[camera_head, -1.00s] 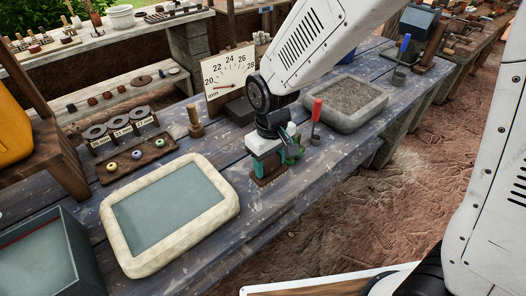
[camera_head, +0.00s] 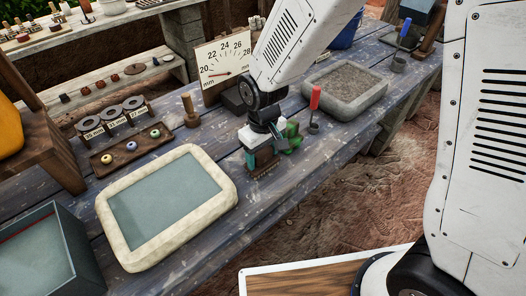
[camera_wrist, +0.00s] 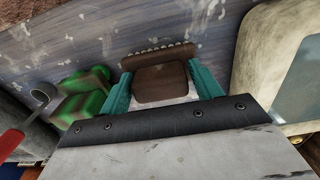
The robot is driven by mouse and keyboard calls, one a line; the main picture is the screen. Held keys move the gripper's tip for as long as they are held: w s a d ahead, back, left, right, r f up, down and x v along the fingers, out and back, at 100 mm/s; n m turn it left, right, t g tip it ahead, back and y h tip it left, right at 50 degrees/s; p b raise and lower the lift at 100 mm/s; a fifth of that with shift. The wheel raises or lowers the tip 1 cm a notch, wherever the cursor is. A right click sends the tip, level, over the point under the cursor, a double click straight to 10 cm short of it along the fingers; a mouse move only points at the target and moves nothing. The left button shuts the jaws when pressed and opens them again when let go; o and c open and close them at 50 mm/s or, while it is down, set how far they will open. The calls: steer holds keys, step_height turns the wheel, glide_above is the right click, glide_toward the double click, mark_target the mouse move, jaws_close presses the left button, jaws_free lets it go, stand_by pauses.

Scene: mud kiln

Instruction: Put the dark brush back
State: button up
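The dark brush (camera_head: 263,168) is at the bench's front part, below my gripper (camera_head: 260,157). In the wrist view the brush (camera_wrist: 160,82) shows a dark brown body with a row of pale bristle tufts along its far edge. The two teal fingers of my gripper (camera_wrist: 162,88) stand on both sides of the body and appear to press on it. The brush is close to the bench top (camera_wrist: 100,35); I cannot tell whether it touches. The underside of the brush is hidden.
A green object (camera_head: 292,138) and a red-handled tool in a small holder (camera_head: 315,105) stand close right of my gripper. A cream-rimmed basin (camera_head: 228,195) lies to the left, a grey stone tray (camera_head: 375,103) behind right. A dial gauge (camera_head: 222,62) stands behind.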

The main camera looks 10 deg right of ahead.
mark_target(264, 151)
steer(key=shift+o, duration=0.6)
steer(key=shift+r, duration=0.1)
step_height(264, 151, up, 12)
steer(key=shift+r, duration=0.15)
steer(key=s+d+r+m, duration=0.3)
steer(key=s+d+r, duration=0.2)
steer(key=s+d, duration=0.4)
steer(key=s+d+r+m+t, duration=0.1)
steer(key=s+d+r+m, duration=0.2)
steer(key=s+d, duration=0.7)
step_height(264, 151, up, 3)
steer(key=shift+s+d+f+m, duration=0.15)
steer(key=shift+d+m, duration=0.25)
steer(key=shift+d, duration=0.45)
